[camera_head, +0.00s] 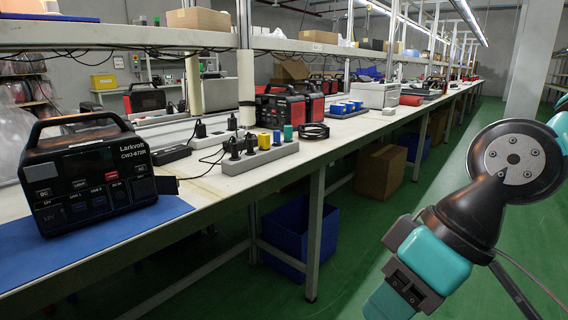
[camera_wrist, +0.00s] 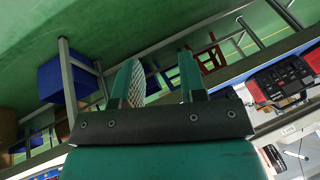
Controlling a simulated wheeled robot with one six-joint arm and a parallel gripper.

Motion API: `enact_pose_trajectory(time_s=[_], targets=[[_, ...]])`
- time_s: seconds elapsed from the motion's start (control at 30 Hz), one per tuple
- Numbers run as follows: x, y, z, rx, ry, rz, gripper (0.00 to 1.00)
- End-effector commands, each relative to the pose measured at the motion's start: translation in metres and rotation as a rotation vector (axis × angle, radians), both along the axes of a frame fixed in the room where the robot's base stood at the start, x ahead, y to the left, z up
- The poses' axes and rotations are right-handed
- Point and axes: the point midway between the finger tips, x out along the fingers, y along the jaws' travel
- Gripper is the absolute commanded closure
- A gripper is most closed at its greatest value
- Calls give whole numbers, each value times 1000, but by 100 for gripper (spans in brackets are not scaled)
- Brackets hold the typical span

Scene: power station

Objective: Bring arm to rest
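My arm (camera_head: 480,205) is bent at the right side of the head view, over the green floor and clear of the workbench. In the wrist view my gripper (camera_wrist: 157,60) shows two teal fingers standing apart. I cannot make out the fingers in the head view.
A long workbench (camera_head: 216,190) runs along the left and into the distance. It bears a black power station (camera_head: 85,175) on a blue mat (camera_head: 100,235), a power strip (camera_head: 260,158) and red-black units (camera_head: 285,108). A blue bin (camera_head: 298,235) stands underneath. The aisle floor (camera_head: 365,230) is clear.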

Motion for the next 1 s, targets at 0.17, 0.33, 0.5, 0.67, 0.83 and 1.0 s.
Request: enact_pose_trajectory(time_s=[0.17,0.33,0.5,0.67,0.83,1.0], targets=[[-42,-36,3,-114,74,-115,62],[-40,-34,44,-110,74,-111,62],[-40,-34,92,-109,73,-108,62],[-40,-34,153,-108,71,-108,62],[-40,-34,217,-108,72,-107,62],[-40,-33,270,-108,72,-106,62]])
